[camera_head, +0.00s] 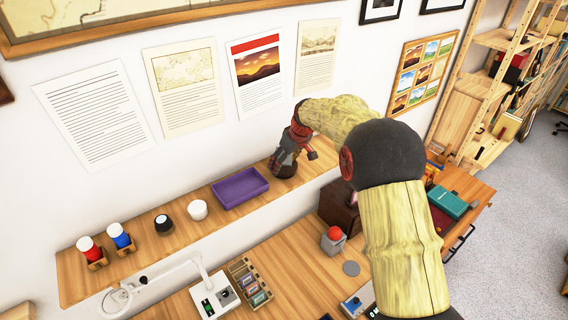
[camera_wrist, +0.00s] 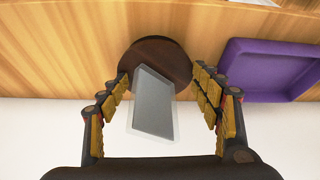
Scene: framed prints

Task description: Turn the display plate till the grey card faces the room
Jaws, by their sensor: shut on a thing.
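The display plate is a dark brown round base (camera_wrist: 155,58) with a clear upright holder on it, and the grey card (camera_wrist: 153,103) shows in that holder in the wrist view. The card stands slightly skewed, its lower part toward the white wall side of that view. My gripper (camera_wrist: 161,78) has its two yellow-padded fingers on either side of the round base, shut on it. In the head view my gripper (camera_head: 291,150) is at the right part of the wooden shelf, with the dark base (camera_head: 283,168) below it; the card is hidden there.
A purple tray (camera_head: 239,187) lies on the shelf (camera_head: 190,231) close beside the plate. A white cup (camera_head: 197,210), a dark round object (camera_head: 163,224) and red and blue bottles (camera_head: 120,236) stand farther left. A desk with a lamp and boxes is below. Papers hang on the wall behind.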

